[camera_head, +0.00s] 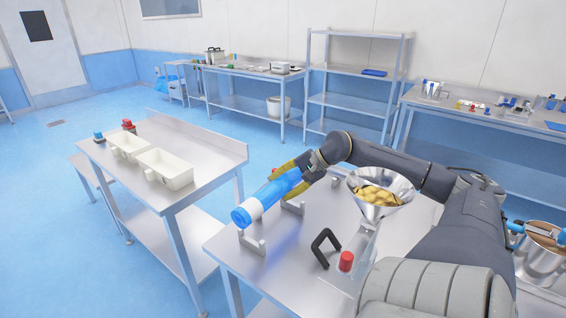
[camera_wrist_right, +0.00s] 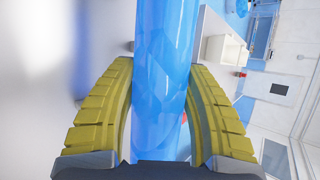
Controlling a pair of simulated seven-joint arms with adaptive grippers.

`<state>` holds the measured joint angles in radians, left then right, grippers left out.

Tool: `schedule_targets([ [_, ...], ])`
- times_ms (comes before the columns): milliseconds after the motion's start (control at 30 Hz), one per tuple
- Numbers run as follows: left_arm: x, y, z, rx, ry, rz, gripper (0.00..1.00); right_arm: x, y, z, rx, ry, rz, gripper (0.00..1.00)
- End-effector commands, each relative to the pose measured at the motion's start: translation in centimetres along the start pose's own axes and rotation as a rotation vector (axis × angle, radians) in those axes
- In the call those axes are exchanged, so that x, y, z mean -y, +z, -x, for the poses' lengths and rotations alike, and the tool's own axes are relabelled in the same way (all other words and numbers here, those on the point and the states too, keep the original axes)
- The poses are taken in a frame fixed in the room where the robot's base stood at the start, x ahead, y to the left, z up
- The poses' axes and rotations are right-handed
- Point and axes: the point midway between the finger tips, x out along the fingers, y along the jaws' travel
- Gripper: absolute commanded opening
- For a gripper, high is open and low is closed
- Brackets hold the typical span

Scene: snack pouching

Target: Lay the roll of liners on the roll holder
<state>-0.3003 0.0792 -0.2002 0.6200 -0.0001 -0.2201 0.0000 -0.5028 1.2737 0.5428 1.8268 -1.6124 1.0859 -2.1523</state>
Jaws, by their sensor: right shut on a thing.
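The roll of liners (camera_head: 268,196) is a blue cylinder with a pale band near its near-left end. My right gripper (camera_head: 288,184), with yellow fingers, is shut on it toward its far end. In the right wrist view the roll (camera_wrist_right: 163,75) runs between both curved fingers (camera_wrist_right: 160,115). The roll holder is a pair of pale grey cradles on the table: a near one (camera_head: 252,244) and a far one (camera_head: 293,207). The roll appears above them, apart from the near cradle; contact at the far one cannot be told. My left gripper is not in view.
On the same table (camera_head: 225,246) are a steel funnel (camera_head: 379,205) with yellow snacks, a black angled handle (camera_head: 323,247) and a red-capped object (camera_head: 346,262). A side table at left holds two white bins (camera_head: 166,170). Open floor lies between the tables.

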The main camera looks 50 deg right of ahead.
Motion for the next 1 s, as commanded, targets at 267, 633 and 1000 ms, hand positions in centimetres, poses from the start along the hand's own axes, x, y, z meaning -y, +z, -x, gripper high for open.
schedule_targets([
  [267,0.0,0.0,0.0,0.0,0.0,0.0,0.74,-0.9,-0.4,-0.9,0.0,-0.002,0.0,0.02],
  [633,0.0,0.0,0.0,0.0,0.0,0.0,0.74,-2.5,-1.1,-2.4,-0.001,-0.002,-0.002,0.02],
  [1000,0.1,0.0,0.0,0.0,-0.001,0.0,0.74,-4.1,-1.7,-3.9,0.0,-0.002,-0.001,0.02],
])
